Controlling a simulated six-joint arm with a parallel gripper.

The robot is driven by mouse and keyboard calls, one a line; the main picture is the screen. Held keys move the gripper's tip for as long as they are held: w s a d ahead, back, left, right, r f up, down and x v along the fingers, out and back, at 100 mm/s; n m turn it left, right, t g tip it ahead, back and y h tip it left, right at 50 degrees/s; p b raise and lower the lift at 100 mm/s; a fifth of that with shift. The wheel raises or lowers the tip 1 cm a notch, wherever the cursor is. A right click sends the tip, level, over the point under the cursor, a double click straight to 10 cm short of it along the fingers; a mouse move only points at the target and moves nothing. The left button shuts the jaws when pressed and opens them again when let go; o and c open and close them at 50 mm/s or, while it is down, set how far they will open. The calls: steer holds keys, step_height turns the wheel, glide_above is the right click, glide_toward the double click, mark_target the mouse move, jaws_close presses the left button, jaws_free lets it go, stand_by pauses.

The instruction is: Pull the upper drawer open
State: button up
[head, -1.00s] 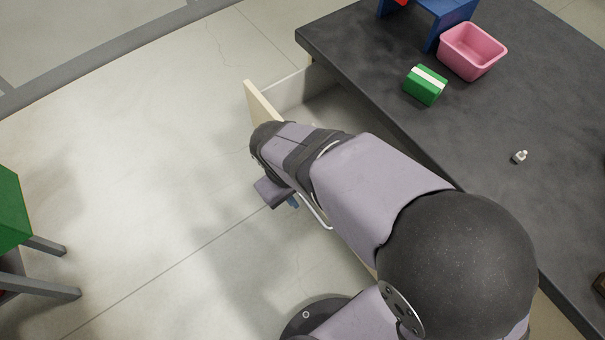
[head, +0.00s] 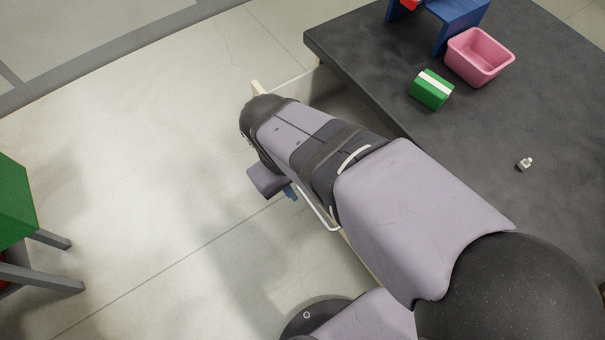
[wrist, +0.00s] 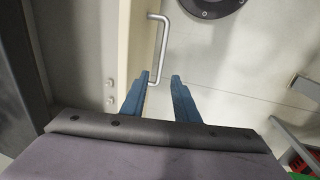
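The upper drawer (head: 292,88) stands pulled out from under the dark tabletop, its inside partly in sight. Its pale front panel (head: 257,87) is mostly hidden by my arm in the head view. The silver bar handle (wrist: 164,45) is on the panel's outer face; part of it also shows in the head view (head: 318,212). My gripper (wrist: 162,78) is open, its two blue fingers apart. In the wrist view one end of the handle lies between the fingertips; I cannot tell whether they touch it. Nothing is clamped.
On the dark table (head: 470,130) are a pink bin (head: 480,57), a green box with a white stripe (head: 431,90), a small white item (head: 524,164) and a blue stand (head: 455,22). A green-topped table (head: 14,205) is at left. The floor between is clear.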

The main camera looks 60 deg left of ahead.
mark_target(311, 206)
steer(key=shift+d+r+p, duration=0.1)
steer(key=shift+r+p, duration=0.1)
steer(key=shift+p, duration=0.25)
steer(key=shift+w+d+f+p, duration=0.2)
steer(key=shift+d+f+p, duration=0.1)
steer(key=shift+f+p, duration=0.75)
steer(key=shift+w+d+f+p, duration=0.25)
steer(key=shift+f+p, duration=0.4)
steer(key=shift+f, duration=0.8)
steer(key=shift+w+d+f+p, duration=0.2)
steer(key=shift+d+f+p, duration=0.1)
steer(key=shift+f+p, duration=0.75)
steer(key=shift+f, duration=0.2)
steer(key=shift+c, duration=0.3)
steer(key=shift+s, duration=0.1)
jaws_close()
